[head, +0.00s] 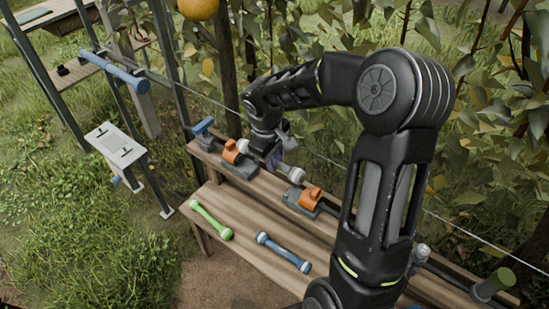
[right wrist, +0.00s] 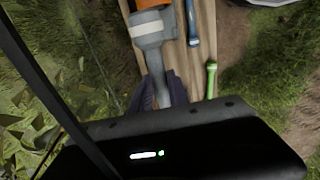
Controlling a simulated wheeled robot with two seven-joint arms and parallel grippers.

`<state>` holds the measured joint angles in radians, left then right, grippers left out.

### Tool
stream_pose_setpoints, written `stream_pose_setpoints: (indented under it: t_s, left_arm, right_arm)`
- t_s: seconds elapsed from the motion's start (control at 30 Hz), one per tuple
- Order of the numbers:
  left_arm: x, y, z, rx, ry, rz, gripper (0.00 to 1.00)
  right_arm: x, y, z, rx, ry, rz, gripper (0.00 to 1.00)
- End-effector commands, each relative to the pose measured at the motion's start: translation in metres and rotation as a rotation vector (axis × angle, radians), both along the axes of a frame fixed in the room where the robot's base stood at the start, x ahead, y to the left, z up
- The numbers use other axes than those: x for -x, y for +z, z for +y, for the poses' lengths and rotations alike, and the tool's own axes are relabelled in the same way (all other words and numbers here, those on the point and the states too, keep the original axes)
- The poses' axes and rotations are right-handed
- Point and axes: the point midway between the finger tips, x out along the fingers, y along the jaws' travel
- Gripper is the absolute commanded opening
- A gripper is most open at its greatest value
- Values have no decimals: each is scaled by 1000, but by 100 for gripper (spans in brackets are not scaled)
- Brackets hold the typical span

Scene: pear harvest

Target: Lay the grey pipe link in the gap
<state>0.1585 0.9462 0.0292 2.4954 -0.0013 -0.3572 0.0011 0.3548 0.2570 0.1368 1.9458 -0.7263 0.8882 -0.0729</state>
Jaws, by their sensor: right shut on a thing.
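The grey pipe link (head: 297,174) has pale round ends and is partly hidden by my right gripper (head: 275,155). My right gripper is shut on its middle. The link is over the upper bench shelf, across the gap between two orange clamps (head: 231,152) (head: 310,198) on grey bases. I cannot tell whether it touches the seats. In the right wrist view, a grey end of the link (right wrist: 149,28) lies beyond my fingers (right wrist: 165,92), close to an orange clamp (right wrist: 150,4). My left gripper is not in view.
A green link (head: 211,220) and a blue link (head: 284,253) lie on the lower bench board (head: 235,235). A blue handle (head: 203,127) stands at the shelf's left end. A white stand (head: 118,143) is on the left. Leafy branches are behind my arm.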

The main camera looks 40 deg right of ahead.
Motion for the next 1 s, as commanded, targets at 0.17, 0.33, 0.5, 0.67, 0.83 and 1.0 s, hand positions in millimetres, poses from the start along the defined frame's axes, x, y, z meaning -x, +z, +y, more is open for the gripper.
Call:
stream_pose_setpoints:
  t_s: [0.17,0.33,0.5,0.67,0.83,1.0]
  left_arm:
    - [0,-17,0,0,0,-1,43]
    - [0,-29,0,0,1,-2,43]
    - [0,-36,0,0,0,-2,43]
    - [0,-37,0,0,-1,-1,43]
    - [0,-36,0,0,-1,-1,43]
    - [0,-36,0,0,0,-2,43]
  right_arm:
    - [0,-22,0,-1,-1,-1,0]
    - [0,-37,1,0,0,-1,0]
    - [0,-46,0,0,0,0,0]
    - [0,-47,0,0,0,0,0]
    - [0,-47,0,0,0,0,0]
    - [0,-47,0,0,0,-1,0]
